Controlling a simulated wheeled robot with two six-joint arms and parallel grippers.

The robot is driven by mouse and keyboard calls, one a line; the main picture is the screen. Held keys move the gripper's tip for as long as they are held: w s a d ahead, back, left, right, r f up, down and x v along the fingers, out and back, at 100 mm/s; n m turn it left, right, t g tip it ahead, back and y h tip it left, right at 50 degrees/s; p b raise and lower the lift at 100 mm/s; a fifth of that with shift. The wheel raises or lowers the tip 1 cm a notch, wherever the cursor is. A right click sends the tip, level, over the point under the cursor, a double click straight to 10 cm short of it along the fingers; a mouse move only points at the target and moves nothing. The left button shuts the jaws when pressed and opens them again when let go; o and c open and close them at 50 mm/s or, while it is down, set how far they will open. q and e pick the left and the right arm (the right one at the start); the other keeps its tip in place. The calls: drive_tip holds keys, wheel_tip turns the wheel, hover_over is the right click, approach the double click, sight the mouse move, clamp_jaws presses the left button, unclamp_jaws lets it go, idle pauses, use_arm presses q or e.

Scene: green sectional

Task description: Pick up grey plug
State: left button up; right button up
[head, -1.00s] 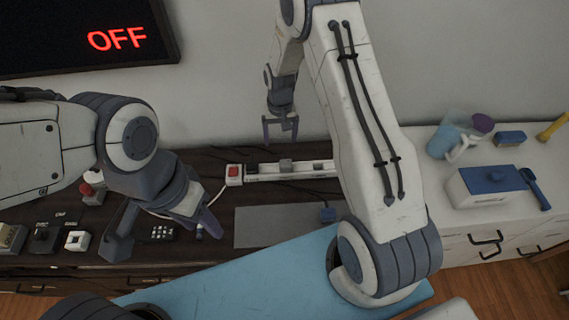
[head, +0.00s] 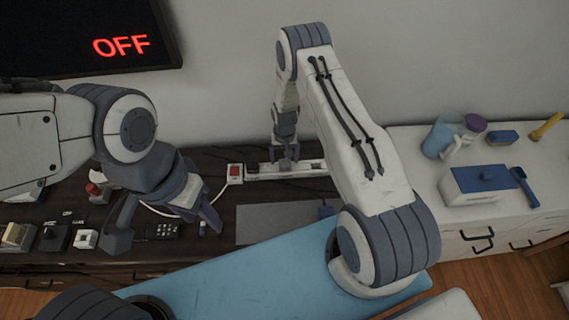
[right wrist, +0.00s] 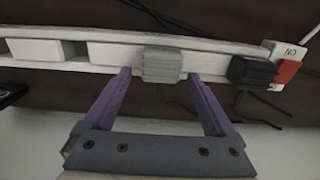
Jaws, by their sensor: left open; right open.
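The grey plug (right wrist: 162,65) sits on the white power strip (right wrist: 115,54) in the right wrist view. My right gripper (right wrist: 159,77) is open, with its purple fingertips on either side of the plug and visible gaps to it. In the head view my right gripper (head: 286,160) is over the middle of the strip (head: 310,169) and mostly hides the plug. My left gripper (head: 164,226) is open and empty, left of the strip above the dark desk.
A black plug (right wrist: 252,70) sits on the strip near its red switch (right wrist: 288,71). A grey mat (head: 270,224) lies in front of the strip. A red button (head: 95,190) and small devices stand at left. A white box with a blue lid (head: 485,180) is at right.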

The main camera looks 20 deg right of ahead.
drive_tip(key=shift+f, duration=0.3)
clamp_jaws()
drive_tip(key=shift+r, duration=0.2)
